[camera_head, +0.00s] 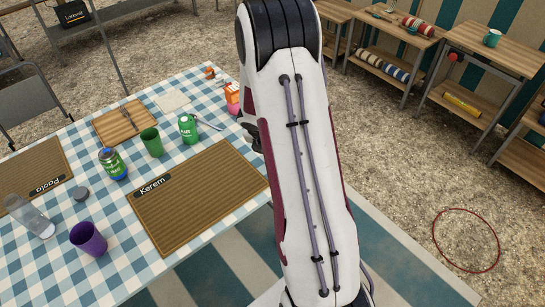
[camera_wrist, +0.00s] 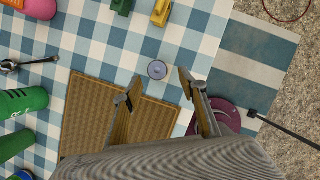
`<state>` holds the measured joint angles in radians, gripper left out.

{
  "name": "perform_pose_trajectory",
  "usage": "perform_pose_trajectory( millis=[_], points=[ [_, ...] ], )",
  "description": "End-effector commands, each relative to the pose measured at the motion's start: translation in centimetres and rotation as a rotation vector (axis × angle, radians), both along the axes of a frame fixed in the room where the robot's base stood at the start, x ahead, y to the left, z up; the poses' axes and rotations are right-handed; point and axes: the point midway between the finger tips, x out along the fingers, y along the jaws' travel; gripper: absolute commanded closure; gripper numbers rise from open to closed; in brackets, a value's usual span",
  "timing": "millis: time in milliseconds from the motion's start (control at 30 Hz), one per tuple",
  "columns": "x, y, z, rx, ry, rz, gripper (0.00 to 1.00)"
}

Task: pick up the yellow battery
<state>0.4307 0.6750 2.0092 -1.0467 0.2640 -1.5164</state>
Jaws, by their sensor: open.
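In the wrist view a yellow blocky object (camera_wrist: 161,12), which looks like the yellow battery, lies on the blue-and-white checked tablecloth at the top edge, partly cut off. A similar green one (camera_wrist: 122,6) lies just left of it. My gripper (camera_wrist: 158,87) is open and empty above the table, its two fingers spread wide. The yellow object is beyond the fingertips, apart from them. A small grey round disc (camera_wrist: 157,70) appears just past the gap between the fingertips. In the head view my arm hides that part of the table, and I cannot see the yellow object there.
The brown Kerem mat (camera_head: 195,195) lies near the table's front edge. Around it stand a green cup (camera_head: 152,142), a green bottle (camera_head: 188,128), a can (camera_head: 112,163) and a purple cup (camera_head: 88,239). A spoon (camera_wrist: 8,66) and a pink object (camera_wrist: 35,8) lie left in the wrist view.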

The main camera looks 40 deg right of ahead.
Motion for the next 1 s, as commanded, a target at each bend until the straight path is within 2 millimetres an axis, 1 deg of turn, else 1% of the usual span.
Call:
perform_pose_trajectory(
  millis=[567,700,1000],
  points=[
    [1.2,-1.7,-4.1,0.001,0.002,0.000,0.58],
    [1.3,-1.9,-4.4,0.000,0.000,-0.001,0.58],
    [1.3,-1.9,-4.4,0.000,0.000,0.000,0.58]
  ],
)
